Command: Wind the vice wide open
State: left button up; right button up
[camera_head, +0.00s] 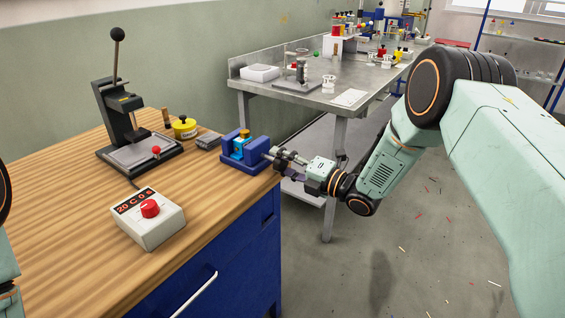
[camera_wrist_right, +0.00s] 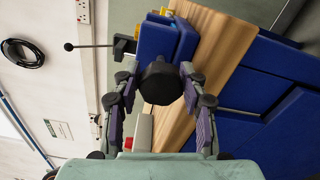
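The blue vice (camera_head: 243,155) stands at the right edge of the wooden bench. A light-blue piece with a yellow top (camera_head: 242,142) shows at its jaws; I cannot tell if it is clamped. My right gripper (camera_head: 281,158) reaches the vice's screw end from the right. In the right wrist view the vice's blue body (camera_wrist_right: 165,40) stands ahead, with a dark round knob (camera_wrist_right: 160,82) facing me. The knob lies between the two fingers of my right gripper (camera_wrist_right: 160,80), close to both pads; whether they press on it is unclear. My left gripper is out of view.
On the bench are a lever press (camera_head: 128,115), a yellow round container (camera_head: 185,127), a small grey block (camera_head: 208,141) and a white box with a red dial (camera_head: 149,215). A steel table (camera_head: 310,95) stands behind. Open floor lies to the right.

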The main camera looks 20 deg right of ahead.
jog(key=o, duration=0.3)
jog(key=shift+f, duration=0.1)
jog(key=shift+o, duration=0.2)
jog(key=shift+s, duration=0.1)
jog(key=v, duration=0.8)
dwell(0.3)
